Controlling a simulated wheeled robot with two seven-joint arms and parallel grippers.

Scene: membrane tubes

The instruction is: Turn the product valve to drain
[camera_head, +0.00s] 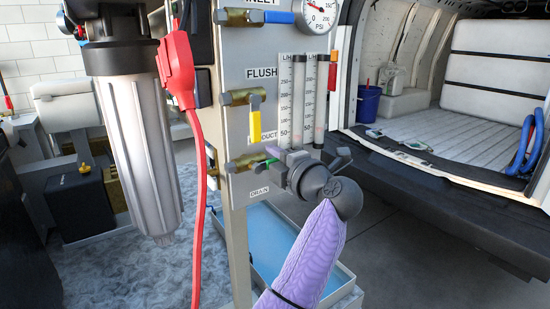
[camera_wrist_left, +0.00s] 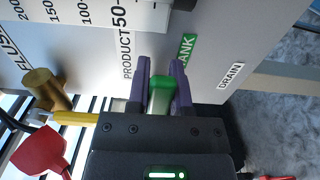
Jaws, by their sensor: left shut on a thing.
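The product valve is the lower brass valve (camera_head: 246,161) on the upright panel, between the PRODUCT and DRAIN labels. Its green handle (camera_wrist_left: 160,97) sits between the two purple-grey fingers of my left gripper (camera_wrist_left: 161,82). My left gripper (camera_head: 275,163) is shut on the handle, and its body hides most of the valve front in the head view. The green TANK label (camera_wrist_left: 187,47) shows just beyond the fingertips in the wrist view. The DRAIN label (camera_wrist_left: 230,76) lies to its right there, and it also shows below the valve in the head view (camera_head: 259,192). My right gripper is not in view.
A yellow-handled flush valve (camera_head: 255,118) and a blue-handled inlet valve (camera_head: 278,17) are above. Flow tubes (camera_head: 297,95) stand close beside my gripper. A red cable (camera_head: 199,220) hangs left, near a filter housing (camera_head: 143,140). A blue-bottomed tray (camera_head: 262,245) lies below.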

